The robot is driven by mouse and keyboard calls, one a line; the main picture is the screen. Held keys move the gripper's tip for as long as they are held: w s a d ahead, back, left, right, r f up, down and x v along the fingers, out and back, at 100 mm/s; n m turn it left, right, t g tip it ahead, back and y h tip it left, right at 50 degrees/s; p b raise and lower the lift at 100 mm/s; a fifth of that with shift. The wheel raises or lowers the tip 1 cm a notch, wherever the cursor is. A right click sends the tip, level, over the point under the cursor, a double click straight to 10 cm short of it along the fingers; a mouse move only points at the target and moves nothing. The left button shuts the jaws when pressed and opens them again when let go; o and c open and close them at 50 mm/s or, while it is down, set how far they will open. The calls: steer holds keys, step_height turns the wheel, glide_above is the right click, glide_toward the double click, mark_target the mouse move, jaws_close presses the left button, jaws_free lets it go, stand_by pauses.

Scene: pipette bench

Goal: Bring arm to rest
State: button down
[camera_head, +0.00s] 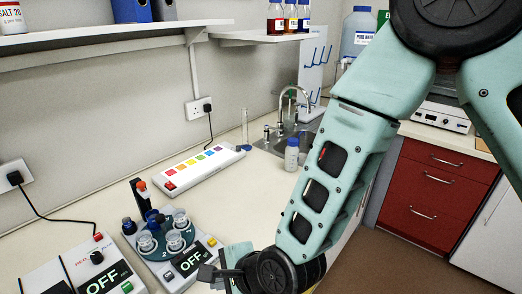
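My teal arm (330,170) reaches from the upper right down to the bottom middle of the head view. My gripper (212,275) is at the lower end, over the front of the bench, just in front of and right of a device (190,262) whose display reads OFF. Only small dark parts of the gripper show, and I cannot tell whether its fingers are apart or together. I see nothing clearly held in it.
The device carries several clear cups (174,240). A second OFF box (72,272) stands left of it. Red drawers (430,195) are at right.

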steer(key=s+d+r+n+g+h+b, duration=0.1)
steer(key=s+d+r+n+h+b, duration=0.1)
steer(key=d+n, duration=0.5)
steer(key=s+d+r+n+g+h+b, duration=0.1)
steer(key=s+d+r+n+h+b, duration=0.1)
steer(key=s+d+n, duration=0.3)
steer(key=s+d+r+n+g+h+b, duration=0.2)
steer(key=s+d+r+n+h, duration=0.1)
steer(key=d+n, duration=0.5)
steer(key=shift+s+d+r+n, duration=0.35)
steer(key=shift+d+r, duration=0.15)
steer(key=shift+d, duration=0.65)
steer(key=shift+a, duration=0.1)
stand_by(0.3)
